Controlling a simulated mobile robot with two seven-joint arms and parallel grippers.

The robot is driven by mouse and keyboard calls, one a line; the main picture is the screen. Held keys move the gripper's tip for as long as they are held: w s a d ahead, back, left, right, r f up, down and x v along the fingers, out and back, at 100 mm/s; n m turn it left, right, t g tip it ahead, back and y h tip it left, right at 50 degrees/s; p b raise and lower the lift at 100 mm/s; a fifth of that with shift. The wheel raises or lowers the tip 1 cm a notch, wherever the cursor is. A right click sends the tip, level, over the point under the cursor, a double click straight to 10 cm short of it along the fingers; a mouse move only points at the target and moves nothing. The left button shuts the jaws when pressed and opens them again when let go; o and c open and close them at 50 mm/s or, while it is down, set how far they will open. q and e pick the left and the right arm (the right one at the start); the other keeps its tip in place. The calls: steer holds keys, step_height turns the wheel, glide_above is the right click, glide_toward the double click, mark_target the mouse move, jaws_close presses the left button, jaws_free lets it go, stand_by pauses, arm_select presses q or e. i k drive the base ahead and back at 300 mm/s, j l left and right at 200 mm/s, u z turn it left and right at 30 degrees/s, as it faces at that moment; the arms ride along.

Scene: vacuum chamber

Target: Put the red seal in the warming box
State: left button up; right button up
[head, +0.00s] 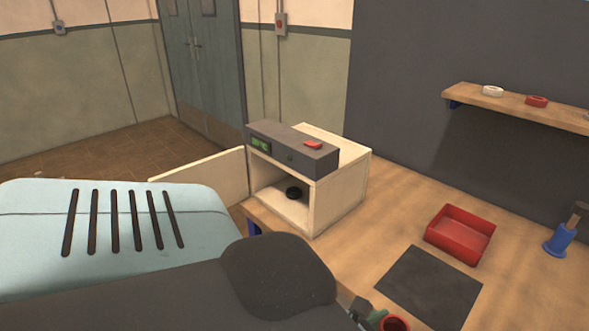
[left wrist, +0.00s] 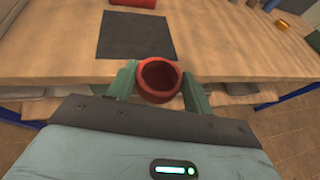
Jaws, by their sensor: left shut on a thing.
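The red seal (left wrist: 159,80) is a short red ring held between the two green fingers of my left gripper (left wrist: 158,86) in the left wrist view. The gripper is shut on it, near the front edge of the table. In the head view the red seal (head: 396,324) and the left fingertips (head: 374,316) show at the bottom edge, partly cut off. The warming box (head: 340,195) is a pale wooden box with a grey control panel on top. Its door (head: 205,178) stands open to the left. My right gripper is not in view.
A dark square mat (head: 428,287) and a red tray (head: 460,234) lie on the table right of the box. A blue holder (head: 560,240) stands at the far right. A wall shelf (head: 515,103) bears a white ring and a red one. The table between box and mat is clear.

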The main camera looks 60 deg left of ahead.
mark_target(299, 207)
steer(key=k+j, duration=0.1)
steer(key=j, duration=0.25)
steer(key=k+j, duration=0.1)
steer(key=j, duration=0.3)
steer(key=k+j, duration=0.15)
steer(key=j, duration=0.2)
steer(key=k+j, duration=0.1)
steer(key=j, duration=0.25)
